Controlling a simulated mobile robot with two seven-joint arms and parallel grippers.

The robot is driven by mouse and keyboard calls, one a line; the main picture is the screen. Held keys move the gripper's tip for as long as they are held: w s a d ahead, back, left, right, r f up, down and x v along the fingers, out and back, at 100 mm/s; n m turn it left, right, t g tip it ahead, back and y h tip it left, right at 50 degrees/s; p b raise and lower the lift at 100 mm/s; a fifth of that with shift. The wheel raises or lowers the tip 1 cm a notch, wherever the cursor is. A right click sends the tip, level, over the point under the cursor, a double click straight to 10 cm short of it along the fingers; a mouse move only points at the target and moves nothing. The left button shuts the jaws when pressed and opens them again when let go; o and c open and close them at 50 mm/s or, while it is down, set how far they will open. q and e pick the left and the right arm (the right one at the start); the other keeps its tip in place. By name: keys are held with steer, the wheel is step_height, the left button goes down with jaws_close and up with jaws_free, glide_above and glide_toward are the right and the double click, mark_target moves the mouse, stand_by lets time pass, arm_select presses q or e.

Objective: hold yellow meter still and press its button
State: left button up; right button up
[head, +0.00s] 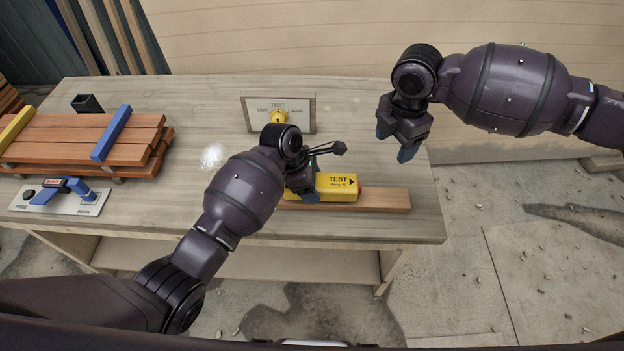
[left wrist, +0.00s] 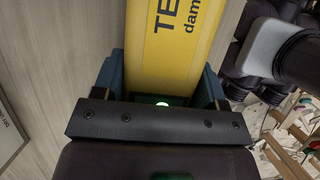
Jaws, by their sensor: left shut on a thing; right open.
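The yellow meter (head: 337,186) lies on a reddish-brown wooden block (head: 383,199) on the workbench in the head view. It carries dark "TEST" lettering, and a small red part shows at its right end. My left gripper (head: 306,190) is shut on the meter's left part. In the left wrist view the yellow body (left wrist: 172,45) sits between the two blue fingers, with a green light near the palm. My right gripper (head: 393,141) is open and empty, to the right of the meter and above the bench's right edge.
A "TEST" sign board (head: 311,114) with a yellow round part stands behind the meter. Stacked reddish boards (head: 60,140) with blue and yellow bars lie at the left, near a metal plate tool (head: 84,207) and a black box (head: 87,103). The bench's middle is fairly clear.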

stand_by(1.7)
steer(key=shift+f, duration=0.1)
steer(key=c, duration=0.4)
steer(key=shift+a+f+m+y, duration=0.1)
steer(key=shift+a+m+y, duration=0.15)
steer(key=shift+m, duration=0.25)
steer(key=shift+c, duration=1.3)
steer(key=m, duration=0.1)
steer(key=m+y, duration=0.1)
steer(key=f+m, duration=0.1)
steer(key=shift+w+a+g, duration=0.2)
steer(key=shift+a+g, duration=0.05)
steer(key=shift+g, duration=0.15)
steer(key=c, duration=0.5)
steer(key=m, duration=0.1)
steer(key=m+y, duration=0.1)
steer(key=f+m+y, duration=0.1)
steer(key=m, duration=0.1)
steer(key=shift+w+d, duration=0.15)
steer(key=shift+w, duration=0.1)
jaws_close()
steer(key=d+f+m+y, duration=0.6)
steer(key=d+m, duration=0.4)
steer(key=m, duration=0.6)
steer(key=shift+s+f+t, duration=0.4)
steer(key=shift+f, duration=0.4)
steer(key=shift+a, duration=0.1)
